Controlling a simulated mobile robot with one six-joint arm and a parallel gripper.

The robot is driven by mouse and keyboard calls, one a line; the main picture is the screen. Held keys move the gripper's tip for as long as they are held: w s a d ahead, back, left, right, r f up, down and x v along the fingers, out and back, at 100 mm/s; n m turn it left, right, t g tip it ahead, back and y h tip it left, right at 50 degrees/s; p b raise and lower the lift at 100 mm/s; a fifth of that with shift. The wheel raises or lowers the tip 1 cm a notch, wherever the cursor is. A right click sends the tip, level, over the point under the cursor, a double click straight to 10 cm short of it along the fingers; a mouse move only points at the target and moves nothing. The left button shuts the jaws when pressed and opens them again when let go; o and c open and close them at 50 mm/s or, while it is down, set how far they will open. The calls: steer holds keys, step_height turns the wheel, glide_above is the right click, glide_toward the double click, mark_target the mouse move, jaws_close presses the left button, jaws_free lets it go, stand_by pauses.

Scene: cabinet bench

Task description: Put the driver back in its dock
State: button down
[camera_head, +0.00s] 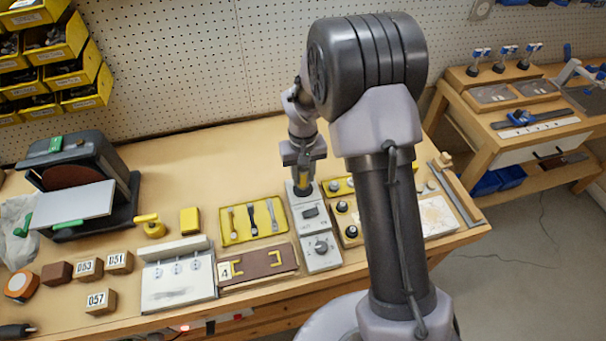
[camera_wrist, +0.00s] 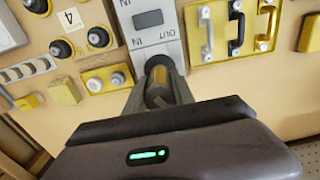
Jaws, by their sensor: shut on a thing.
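My gripper (camera_head: 303,176) is at the back end of a grey dock unit (camera_head: 310,217) that has a small dark display and a round dial. It is shut on the driver (camera_head: 303,182), a short yellow and dark cylinder. In the wrist view the driver (camera_wrist: 159,88) stands between the two fingers, its far end at a dark round socket on the grey dock (camera_wrist: 146,38). The dock is marked IN and OUT there. The driver looks about upright over the socket; I cannot tell how deep it sits. The fingers hide part of it.
A yellow tray with several handles (camera_head: 253,219) lies left of the dock. A brown board (camera_head: 262,266) lies in front left. The bench behind the dock is clear.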

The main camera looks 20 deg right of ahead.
steer(key=shift+f+b, duration=1.15)
steer(key=shift+f, duration=0.4)
stand_by(1.0)
steer(key=c, duration=1)
jaws_free()
steer(key=shift+o, duration=0.2)
steer(key=shift+o, duration=1.2)
steer(key=shift+r, duration=0.15)
steer(key=shift+r+p, duration=2.6)
steer(key=shift+r, duration=0.75)
